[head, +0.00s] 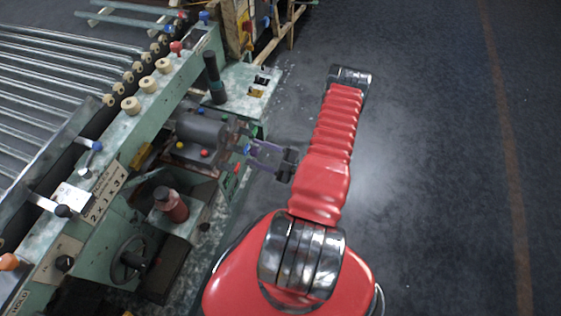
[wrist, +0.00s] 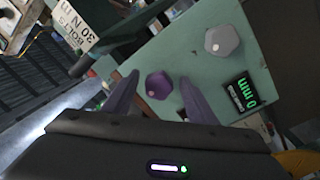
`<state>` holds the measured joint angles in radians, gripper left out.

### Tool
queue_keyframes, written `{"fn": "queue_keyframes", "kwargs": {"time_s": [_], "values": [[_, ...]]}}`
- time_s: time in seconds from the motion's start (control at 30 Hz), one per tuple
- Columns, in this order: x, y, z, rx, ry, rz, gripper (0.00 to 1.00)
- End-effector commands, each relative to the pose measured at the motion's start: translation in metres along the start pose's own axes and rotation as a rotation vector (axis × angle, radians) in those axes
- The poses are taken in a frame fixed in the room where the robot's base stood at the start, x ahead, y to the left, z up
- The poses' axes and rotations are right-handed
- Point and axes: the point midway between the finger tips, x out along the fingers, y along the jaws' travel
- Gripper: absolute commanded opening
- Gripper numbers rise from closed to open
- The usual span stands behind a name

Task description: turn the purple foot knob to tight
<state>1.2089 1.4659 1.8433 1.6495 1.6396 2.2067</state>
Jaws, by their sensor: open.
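In the wrist view, the purple knob (wrist: 158,84) is a faceted knob on a pale green panel (wrist: 200,75), with a light mark on its lower left face. My gripper (wrist: 158,77) is open, and its two purple fingers show on either side of the knob, with a gap to each. I cannot tell how far the fingertips reach along its depth. In the head view, my gripper (head: 257,154) points left at the side of the green machine (head: 215,165). I cannot make out the purple knob there.
A grey knob (wrist: 222,40) sits up and right of the purple one. A dark display (wrist: 240,97) with green characters is below it. A sign reading BOLTS 30 N M (wrist: 85,22) is at upper left. The floor (head: 430,170) right of my arm is clear.

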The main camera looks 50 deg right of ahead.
Motion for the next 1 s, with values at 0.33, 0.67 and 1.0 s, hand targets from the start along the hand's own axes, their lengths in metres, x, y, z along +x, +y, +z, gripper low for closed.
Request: {"fn": "queue_keyframes", "kwargs": {"time_s": [0.33, 0.67, 1.0], "values": [[-0.042, 0.000, 0.001, 0.000, -0.003, 0.002, 0.52], [-0.083, 0.000, 0.001, 0.000, -0.003, 0.002, 0.52], [-0.122, -0.001, 0.001, 0.001, -0.003, 0.001, 0.52]]}}
